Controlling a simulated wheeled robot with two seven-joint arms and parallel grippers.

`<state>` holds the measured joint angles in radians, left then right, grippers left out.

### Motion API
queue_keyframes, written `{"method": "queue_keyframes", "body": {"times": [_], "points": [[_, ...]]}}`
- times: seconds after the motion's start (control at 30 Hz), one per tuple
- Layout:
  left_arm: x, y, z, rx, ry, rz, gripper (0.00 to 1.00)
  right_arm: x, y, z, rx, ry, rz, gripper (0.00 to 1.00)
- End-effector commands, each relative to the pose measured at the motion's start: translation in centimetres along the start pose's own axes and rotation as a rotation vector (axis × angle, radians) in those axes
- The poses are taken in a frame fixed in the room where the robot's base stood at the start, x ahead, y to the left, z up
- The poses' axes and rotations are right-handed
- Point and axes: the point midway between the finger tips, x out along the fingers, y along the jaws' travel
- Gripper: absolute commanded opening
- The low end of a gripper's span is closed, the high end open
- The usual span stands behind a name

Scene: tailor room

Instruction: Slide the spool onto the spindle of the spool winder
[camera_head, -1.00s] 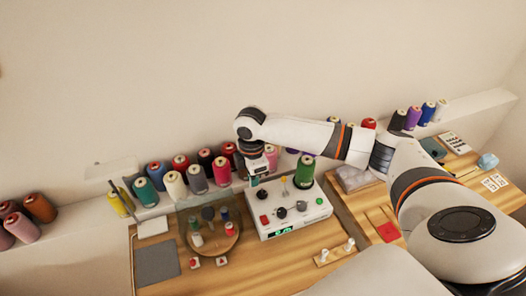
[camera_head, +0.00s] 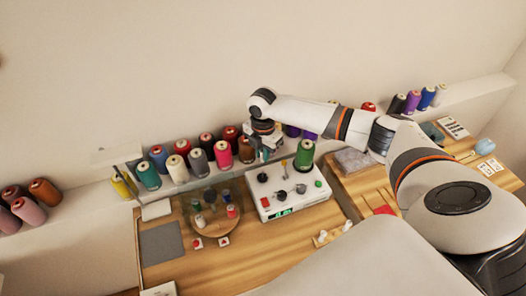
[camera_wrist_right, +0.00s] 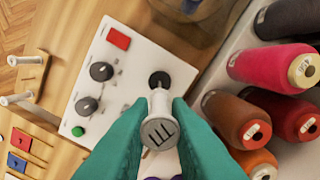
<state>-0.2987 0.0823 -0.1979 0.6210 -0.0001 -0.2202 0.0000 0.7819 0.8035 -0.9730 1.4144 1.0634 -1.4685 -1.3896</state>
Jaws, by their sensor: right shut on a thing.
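The spool winder (camera_head: 312,203) is a white box with dark knobs, a red button and a lit green display, at mid-picture in the head view. A green thread cone (camera_head: 304,153) stands at its back right. My right gripper (camera_head: 265,156) is over the winder's back left. In the right wrist view its teal fingers are shut on a small pale spool (camera_wrist_right: 160,132), its marked end facing the camera. A dark round part (camera_wrist_right: 159,79) of the winder shows just beyond the spool. The spindle is not clearly seen, and I cannot tell whether the spool touches it. My left gripper is out of view.
A row of thread cones (camera_head: 197,162) stands on the ledge behind the winder, close to the right gripper. A round wooden tray (camera_head: 222,231) with small spools is left of the winder. A grey mat (camera_head: 160,241) lies farther left. Bare table shows in front.

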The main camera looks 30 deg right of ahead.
Motion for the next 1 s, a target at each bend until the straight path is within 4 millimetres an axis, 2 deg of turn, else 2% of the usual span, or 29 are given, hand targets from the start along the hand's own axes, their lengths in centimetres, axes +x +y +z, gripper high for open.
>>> {"method": "queue_keyframes", "body": {"times": [0.63, 1.0], "points": [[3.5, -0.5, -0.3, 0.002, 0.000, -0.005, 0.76, 3.5, 0.0, 0.0, 0.001, 0.000, 0.000, 0.00], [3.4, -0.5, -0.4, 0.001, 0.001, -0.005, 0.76, 3.7, 0.0, 0.0, 0.000, 0.000, 0.001, 0.00]]}}
